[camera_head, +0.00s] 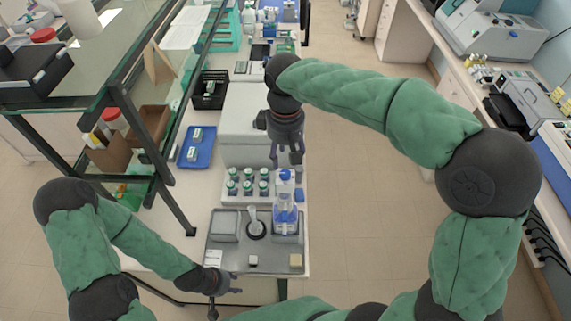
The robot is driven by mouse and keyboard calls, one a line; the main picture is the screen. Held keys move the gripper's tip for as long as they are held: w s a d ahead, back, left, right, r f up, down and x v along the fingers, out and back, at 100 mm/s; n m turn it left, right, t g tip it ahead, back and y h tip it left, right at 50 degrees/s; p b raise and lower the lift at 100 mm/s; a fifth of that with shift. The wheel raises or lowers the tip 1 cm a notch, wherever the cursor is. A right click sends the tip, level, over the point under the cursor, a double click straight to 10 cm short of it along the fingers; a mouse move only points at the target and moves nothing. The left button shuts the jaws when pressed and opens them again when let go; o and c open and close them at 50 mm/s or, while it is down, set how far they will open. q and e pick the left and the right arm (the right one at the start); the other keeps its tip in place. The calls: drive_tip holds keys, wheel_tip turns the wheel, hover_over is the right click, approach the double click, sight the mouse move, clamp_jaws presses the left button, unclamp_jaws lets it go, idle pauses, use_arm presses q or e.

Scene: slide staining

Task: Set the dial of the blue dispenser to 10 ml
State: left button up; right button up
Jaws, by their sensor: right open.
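The blue dispenser (286,212) stands upright at the back right of a grey tray (277,263). It has a blue top and a small blue part sticking out on its right side; its dial setting is too small to read. My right gripper (289,160) is open, pointing down just above and behind the dispenser's top, with nothing visible between its fingers. I cannot tell whether it touches the top. My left gripper (225,301) is low at the tray's front left corner, with its fingers apart and empty, away from the dispenser.
Several green-capped bottles (248,188) stand in a rack behind the tray, close to the dispenser. A grey-white box (240,135) is behind them. A blue tray (196,148) and black basket (210,90) lie left. A glass shelf frame (150,150) borders the left. The aisle floor at right is clear.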

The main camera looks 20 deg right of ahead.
wheel_tip(320, 180, up, 5)
drive_tip(key=shift+r, duration=0.1)
idle(0.7)
